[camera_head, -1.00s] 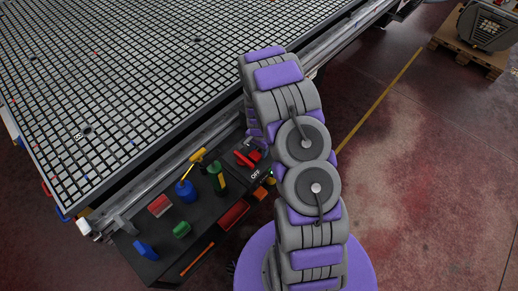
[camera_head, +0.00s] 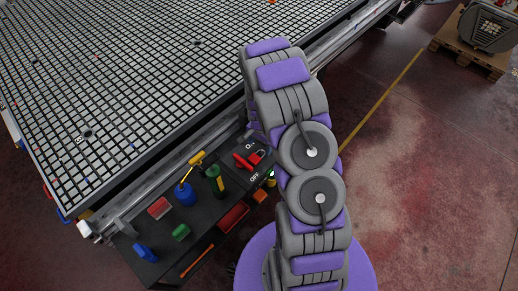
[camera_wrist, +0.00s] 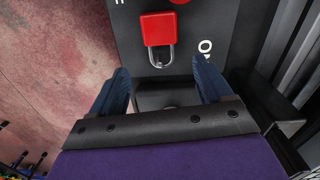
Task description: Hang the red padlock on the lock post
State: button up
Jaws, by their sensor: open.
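The red padlock (camera_wrist: 159,28) lies against a dark grey panel in the wrist view, its silver shackle pointing down the picture toward my gripper. In the head view the padlock (camera_head: 258,156) shows small, close to a red switch handle (camera_head: 243,161). My gripper (camera_wrist: 163,84) is open and empty, its blue fingers spread on either side below the shackle and apart from it. In the head view my gripper is hidden behind my arm. I cannot make out the lock post clearly, nor whether the shackle is around anything.
The panel (camera_head: 234,173) carries white lettering.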

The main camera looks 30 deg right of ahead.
notch_tip(320, 180, up, 12)
jog(key=p, duration=0.1)
jog(key=shift+w+d+p, duration=0.15)
jog(key=shift+d+p, duration=0.05)
jog(key=shift+p, duration=0.15)
jog(key=shift+f, duration=0.1)
